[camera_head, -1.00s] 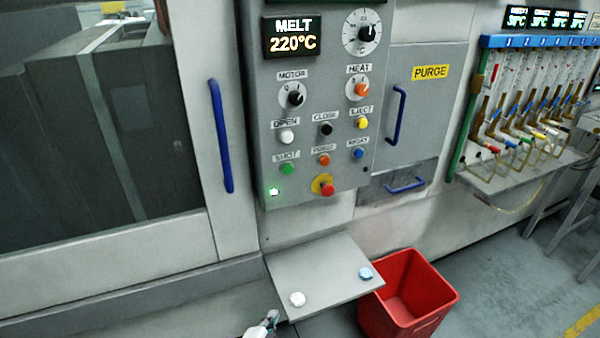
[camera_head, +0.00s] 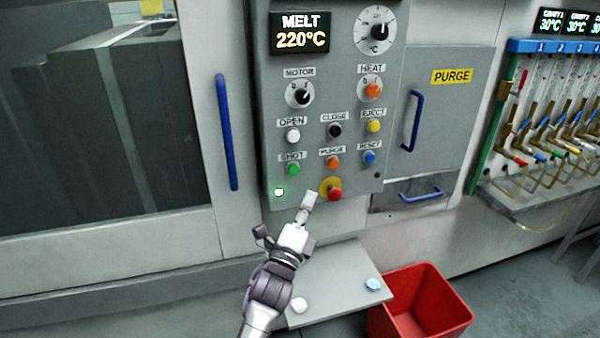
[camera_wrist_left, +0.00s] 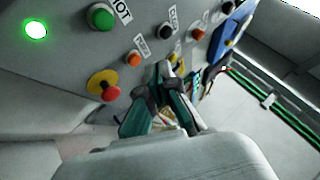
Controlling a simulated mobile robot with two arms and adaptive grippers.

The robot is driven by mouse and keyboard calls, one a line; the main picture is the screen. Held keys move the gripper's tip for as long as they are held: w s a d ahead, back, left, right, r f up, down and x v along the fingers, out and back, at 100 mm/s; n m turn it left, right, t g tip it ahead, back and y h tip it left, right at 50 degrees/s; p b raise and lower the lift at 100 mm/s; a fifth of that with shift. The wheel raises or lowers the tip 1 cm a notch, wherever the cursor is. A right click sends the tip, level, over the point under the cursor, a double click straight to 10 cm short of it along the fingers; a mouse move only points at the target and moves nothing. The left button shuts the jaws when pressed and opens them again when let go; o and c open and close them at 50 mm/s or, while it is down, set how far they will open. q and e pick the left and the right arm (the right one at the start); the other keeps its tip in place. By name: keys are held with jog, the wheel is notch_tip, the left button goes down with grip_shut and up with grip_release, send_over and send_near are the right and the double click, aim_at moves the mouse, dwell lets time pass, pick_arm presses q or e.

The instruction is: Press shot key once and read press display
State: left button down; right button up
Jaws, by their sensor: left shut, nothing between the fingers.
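The shot key is the green button (camera_head: 293,169) under the SHOT label, low on the left of the grey control panel (camera_head: 270,120). It also shows in the left wrist view (camera_wrist_left: 101,17). The press display (camera_head: 300,32) at the top of the panel reads MELT 220°C. My left gripper (camera_head: 311,197) is shut and empty, its tip in front of the panel's lower edge, below the green button and left of the red emergency button (camera_head: 335,194). I cannot tell if it touches the panel. My right gripper is not in view.
Other buttons surround the green one, with an orange purge button (camera_head: 333,163) to its right. A lit green lamp (camera_head: 279,192) sits below left.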

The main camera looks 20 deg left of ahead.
aim_at(294, 170)
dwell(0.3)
pick_arm(q)
jog(key=shift+w+a+b, duration=0.55)
jog(key=shift+w+a, duration=0.3)
jog(key=shift+w, duration=0.4)
jog(key=shift+w+a+b, duration=0.5)
jog(key=shift+w+a, duration=0.3)
jog(key=shift+w, duration=0.4)
jog(key=shift+w+a+b, duration=0.55)
jog(key=shift+w+a, duration=0.3)
jog(key=shift+w, duration=0.4)
jog(key=shift+w+a+b, duration=0.25)
jog(key=shift+w+b, duration=0.05)
jog(key=shift+w+a+b, duration=0.25)
jog(key=shift+w+b, duration=0.05)
jog(key=shift+w, duration=0.05)
jog(key=shift+d, duration=0.1)
jog(key=shift+s+d+p, duration=0.3)
jog(key=shift+s+d, duration=0.1)
jog(key=shift+s, duration=0.3)
